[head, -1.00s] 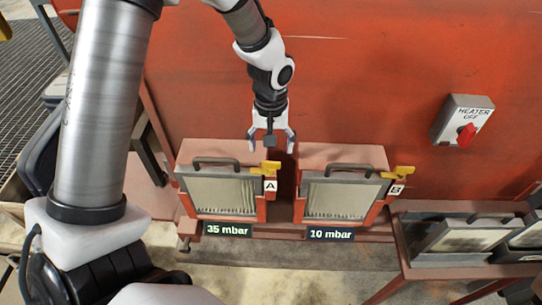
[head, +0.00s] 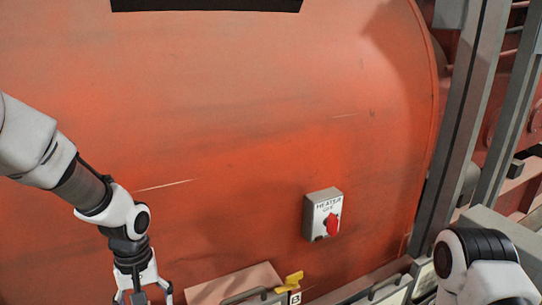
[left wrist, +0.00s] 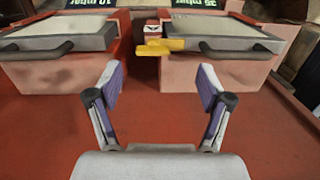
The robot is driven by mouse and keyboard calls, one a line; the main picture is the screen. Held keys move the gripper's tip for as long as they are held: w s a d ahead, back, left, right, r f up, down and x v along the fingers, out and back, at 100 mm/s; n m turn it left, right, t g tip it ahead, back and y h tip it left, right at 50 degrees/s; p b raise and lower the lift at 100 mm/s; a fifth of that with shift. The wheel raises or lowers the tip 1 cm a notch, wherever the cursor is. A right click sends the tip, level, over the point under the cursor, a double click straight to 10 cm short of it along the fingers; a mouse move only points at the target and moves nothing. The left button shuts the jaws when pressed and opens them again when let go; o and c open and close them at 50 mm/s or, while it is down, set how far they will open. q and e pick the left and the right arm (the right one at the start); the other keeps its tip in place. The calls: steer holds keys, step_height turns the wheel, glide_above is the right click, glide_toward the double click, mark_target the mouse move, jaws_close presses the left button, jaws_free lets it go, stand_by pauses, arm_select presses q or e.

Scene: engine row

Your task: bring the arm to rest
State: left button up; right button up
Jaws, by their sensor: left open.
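My left arm hangs down at the left of the head view, and its gripper (head: 140,295) is at the bottom edge, partly cut off. In the left wrist view the left gripper (left wrist: 158,85) is open, its two purple-padded fingers wide apart with nothing between them. Beyond the fingers are two boxes, the 10 mbar box (left wrist: 60,72) at left and the 35 mbar box (left wrist: 215,72) at right. A yellow lever (left wrist: 160,47) sits between them, apart from the fingers. My right gripper is not in view.
A grey heater box (head: 322,213) with a red knob (head: 332,224) is on the orange wall. Box B (head: 235,284) with a yellow lever (head: 290,281) shows at the bottom edge. A grey post (head: 460,120) stands at right. The wall's middle is clear.

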arm_select(q)
steer(key=s+d+f+m+g+b, duration=0.1)
steer(key=s+d+f+b, duration=0.15)
steer(key=s+f, duration=0.8)
steer(key=s+d+f+m+g+b, duration=0.1)
steer(key=s+f+g+b, duration=0.15)
steer(key=s+f, duration=0.75)
steer(key=s+d+f+g+b, duration=0.1)
steer(key=s+f+b, duration=0.4)
steer(key=f, duration=1)
steer(key=w+m+t, duration=0.1)
steer(key=w, duration=0.1)
steer(key=w+m+t+p, duration=0.1)
steer(key=t, duration=0.1)
steer(key=w+f+m+t, duration=0.1)
steer(key=w+t, duration=0.1)
steer(key=shift+w+a+m+p, duration=0.25)
steer(key=shift+w+m+p, duration=0.05)
steer(key=shift+p, duration=0.05)
